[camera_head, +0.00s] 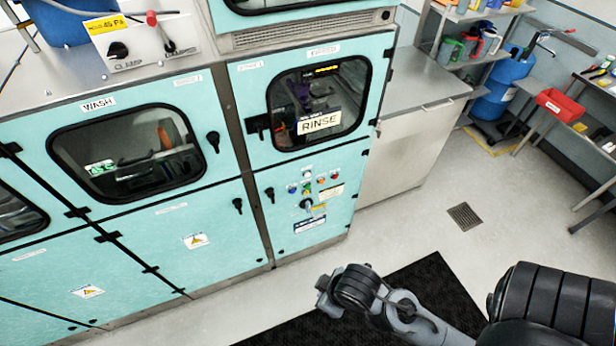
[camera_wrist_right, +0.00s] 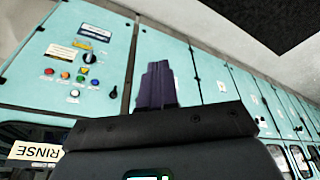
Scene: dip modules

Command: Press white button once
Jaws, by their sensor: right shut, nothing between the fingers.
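The white button (camera_wrist_right: 75,93) sits on the control panel of the teal cabinet, beside a row of red, orange, green and blue buttons. The wrist view shows the panel upside down. In the head view the white button (camera_head: 307,174) is small, above the coloured row. My right gripper (camera_wrist_right: 158,68) is shut and empty, its dark fingers standing to the right of the panel in the wrist view. In the head view my right arm reaches in from the lower right, and its end is below the panel, apart from it. My left gripper is not in view.
A black rotary knob (camera_head: 306,204) sits under the buttons. The RINSE window (camera_head: 318,122) is above the panel, the WASH window (camera_head: 128,152) to its left. Black door handles (camera_head: 238,206) stick out. A black mat (camera_head: 432,290) lies on open floor.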

